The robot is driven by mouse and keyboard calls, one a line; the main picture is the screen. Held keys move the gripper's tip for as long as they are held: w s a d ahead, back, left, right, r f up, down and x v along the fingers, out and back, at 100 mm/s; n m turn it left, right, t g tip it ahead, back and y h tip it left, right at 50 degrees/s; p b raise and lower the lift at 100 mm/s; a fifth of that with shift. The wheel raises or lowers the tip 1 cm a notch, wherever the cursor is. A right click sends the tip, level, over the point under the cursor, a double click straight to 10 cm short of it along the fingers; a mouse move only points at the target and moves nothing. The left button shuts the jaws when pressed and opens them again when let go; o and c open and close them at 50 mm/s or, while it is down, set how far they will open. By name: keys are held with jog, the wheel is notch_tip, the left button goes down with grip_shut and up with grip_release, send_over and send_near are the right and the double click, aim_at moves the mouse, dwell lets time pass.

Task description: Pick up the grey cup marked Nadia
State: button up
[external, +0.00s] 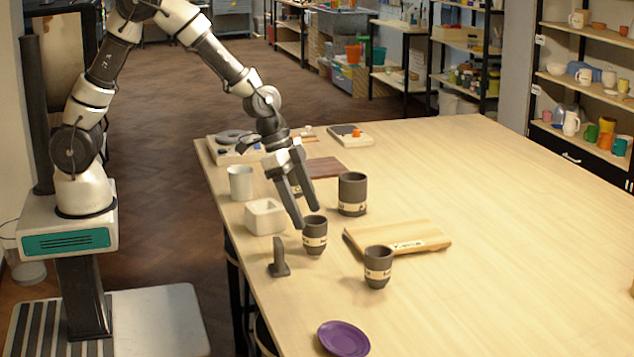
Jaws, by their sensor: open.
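Three dark grey cups with pale label bands stand upright on the table. One small cup (315,229) is just below and beside my fingertips. Another small cup (378,259) stands nearer the camera to the right. A larger, wider cup (352,186) stands farther back. The writing on the bands is too small to read, so I cannot tell which is marked Nadia. My gripper (307,218) points down, open, with nothing between its fingers. Its tips are close to the rim of the first small cup; I cannot tell whether they touch it.
A white square pot (265,218), a white cup (240,183) and a small dark stand (279,260) are left of the nearest cup. A labelled wooden board (420,236) lies to the right, a purple saucer (343,338) in front. The table's right side (520,220) is clear.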

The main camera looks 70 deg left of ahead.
aim_at(323, 252)
jog(key=shift+x, duration=3.5)
jog(key=shift+a, duration=0.15)
jog(key=c, duration=1.2)
